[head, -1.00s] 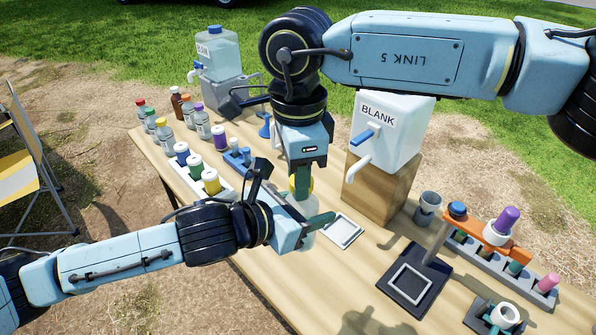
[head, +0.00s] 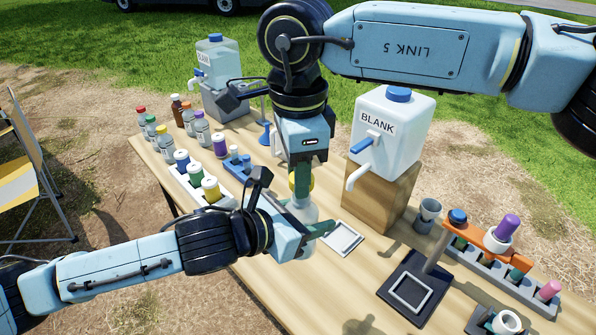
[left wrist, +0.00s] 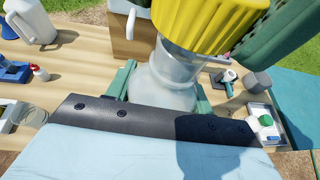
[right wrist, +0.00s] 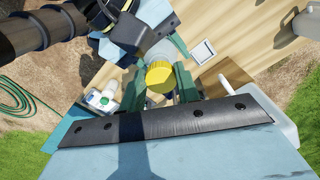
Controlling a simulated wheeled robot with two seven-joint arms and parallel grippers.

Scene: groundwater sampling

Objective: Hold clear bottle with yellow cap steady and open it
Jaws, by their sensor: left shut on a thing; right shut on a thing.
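The clear bottle (head: 301,212) is above the table, with its yellow cap (head: 303,182) at the top. My left gripper (head: 312,229) comes from the left and is shut on the bottle's body. In the left wrist view the clear bottle (left wrist: 162,82) is between the green fingers, with the yellow cap (left wrist: 205,22) directly over its neck. My right gripper (head: 302,172) points down from above and is shut on the cap. The right wrist view shows the cap (right wrist: 160,76) between the fingers. I cannot tell how far the cap is turned.
A white BLANK container (head: 392,128) stands on a wooden block (head: 378,195) just behind. A white square tray (head: 342,238) lies right of the bottle. Several capped bottles stand at the left. A rack (head: 515,273) with an orange holder is at the right.

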